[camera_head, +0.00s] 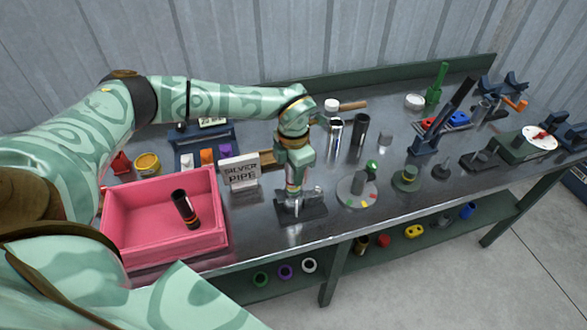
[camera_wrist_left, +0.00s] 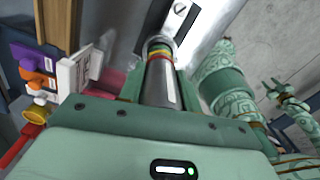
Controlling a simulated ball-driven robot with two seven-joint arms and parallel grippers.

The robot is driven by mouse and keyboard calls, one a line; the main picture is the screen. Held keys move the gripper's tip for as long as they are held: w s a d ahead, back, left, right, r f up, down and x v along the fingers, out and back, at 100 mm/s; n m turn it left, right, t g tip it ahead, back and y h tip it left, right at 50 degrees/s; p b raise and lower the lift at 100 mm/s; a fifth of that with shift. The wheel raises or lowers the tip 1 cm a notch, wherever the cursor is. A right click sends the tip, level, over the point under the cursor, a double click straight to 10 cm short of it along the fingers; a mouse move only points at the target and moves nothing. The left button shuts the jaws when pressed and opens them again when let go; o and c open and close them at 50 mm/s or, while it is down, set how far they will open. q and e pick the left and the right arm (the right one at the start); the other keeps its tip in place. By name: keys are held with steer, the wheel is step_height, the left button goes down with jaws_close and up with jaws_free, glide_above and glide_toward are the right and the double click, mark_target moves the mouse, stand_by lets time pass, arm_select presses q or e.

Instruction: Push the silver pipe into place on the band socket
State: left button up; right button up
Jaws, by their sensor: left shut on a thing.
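My left gripper (camera_head: 294,172) points down over the bench and is shut on the silver pipe. I cannot tell how deep the pipe sits. The gripper hides most of it in the head view. My right gripper (camera_wrist_left: 274,88) shows small in the wrist view, empty with its fingers apart.
A white "SILVER PIPE" sign (camera_head: 240,171) stands left of the gripper, beside a pink bin (camera_head: 119,222) holding a dark banded pipe (camera_head: 185,209). A round plate (camera_head: 345,194) with a grey cylinder lies to the right. Standing cylinders (camera_head: 360,131) are behind. The bench's front edge is close.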

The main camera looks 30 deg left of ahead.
arm_select(q)
steer(key=shift+f+b, duration=0.8)
steer(key=shift+f, duration=1)
steer(key=o, duration=1)
steer(key=shift+r, duration=0.15)
step_height(320, 180, up, 16)
steer(key=shift+r+p, duration=0.1)
steer(key=shift+p, duration=0.7)
